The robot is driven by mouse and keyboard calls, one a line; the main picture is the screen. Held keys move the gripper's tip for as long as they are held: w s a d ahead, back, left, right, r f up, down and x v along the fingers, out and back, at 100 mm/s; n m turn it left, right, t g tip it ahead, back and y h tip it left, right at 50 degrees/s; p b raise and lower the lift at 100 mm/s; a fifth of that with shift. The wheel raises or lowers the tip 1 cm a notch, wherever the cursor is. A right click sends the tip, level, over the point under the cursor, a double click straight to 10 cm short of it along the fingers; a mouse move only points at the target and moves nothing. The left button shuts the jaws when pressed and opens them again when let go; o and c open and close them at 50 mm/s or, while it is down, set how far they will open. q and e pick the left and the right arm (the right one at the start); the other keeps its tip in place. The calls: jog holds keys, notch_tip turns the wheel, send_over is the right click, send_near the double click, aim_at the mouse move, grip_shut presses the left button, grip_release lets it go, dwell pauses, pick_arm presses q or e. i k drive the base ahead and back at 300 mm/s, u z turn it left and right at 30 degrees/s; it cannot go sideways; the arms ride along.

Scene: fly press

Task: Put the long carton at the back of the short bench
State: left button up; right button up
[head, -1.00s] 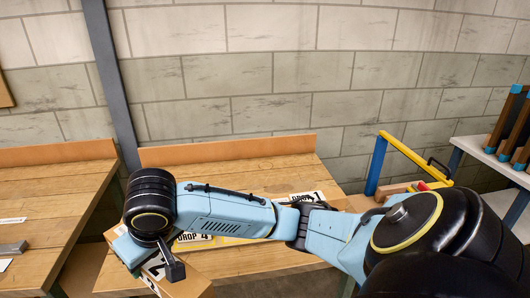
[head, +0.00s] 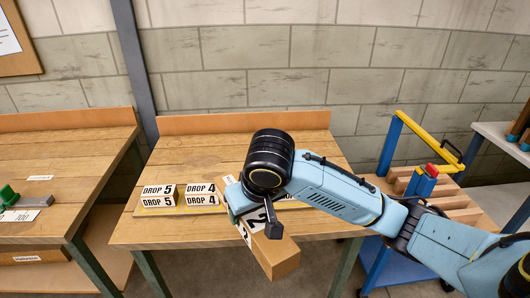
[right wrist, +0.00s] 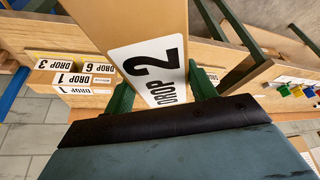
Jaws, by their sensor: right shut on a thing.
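The long carton (head: 278,258) is brown cardboard with a white label, which reads DROP 2 in the right wrist view (right wrist: 150,68). My right gripper (right wrist: 162,88) is shut on it, with green fingers on both sides of the label. In the head view the carton hangs tilted over the front edge of the middle bench (head: 190,232), its near end sticking out past the edge. My wrist and forearm hide its far part. I cannot tell whether it touches the bench. The back strip of this bench top (head: 220,145) is bare. My left gripper is not in view.
Small labelled blocks, DROP 5 (head: 158,197) and DROP 4 (head: 201,194), stand in a row across the middle bench. A low backboard (head: 230,122) closes its rear. Another bench (head: 70,150) is at left. A blue and yellow trolley (head: 385,245) stands at right.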

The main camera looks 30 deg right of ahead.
aim_at(200, 167)
jog(key=i, duration=1.65)
